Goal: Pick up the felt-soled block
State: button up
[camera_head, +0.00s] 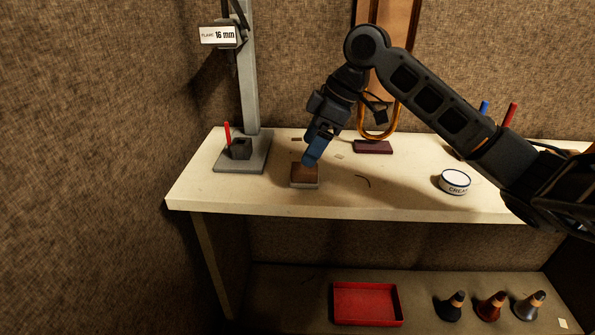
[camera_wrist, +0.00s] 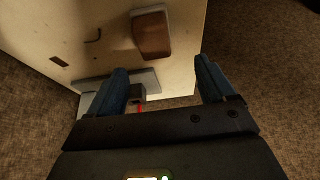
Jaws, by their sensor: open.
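The felt-soled block (camera_head: 304,173) is a brown wooden block with a pale sole. It lies on the bench top near the front edge, left of centre. In the wrist view the block (camera_wrist: 152,38) shows beyond the fingertips, towards the top of the picture, and not between the fingers. My gripper (camera_head: 313,158) has blue fingers and hangs over the back right part of the block, overlapping it in the head view. In the wrist view my gripper (camera_wrist: 160,78) is open, with nothing between its fingers. I cannot tell the exact height gap.
A grey stand (camera_head: 240,165) with a dark cube and red stick is on the left. A maroon block (camera_head: 373,147) is behind right, below a brass loop. Below are a red tray (camera_head: 366,304) and several cones.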

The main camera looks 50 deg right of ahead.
aim_at(305, 168)
jog(key=shift+s+d, duration=0.25)
jog(key=shift+d, duration=0.25)
jog(key=shift+f+g, duration=0.2)
jog(key=shift+g, duration=0.1)
jog(key=x, duration=0.3)
jog(key=p+x, duration=0.1)
jog(key=x, duration=0.3)
jog(key=shift+w+d+f, duration=0.15)
jog(key=shift+d, duration=0.05)
jog(key=shift+c, duration=0.2)
jog(key=c, duration=1)
jog(key=shift+c, duration=0.2)
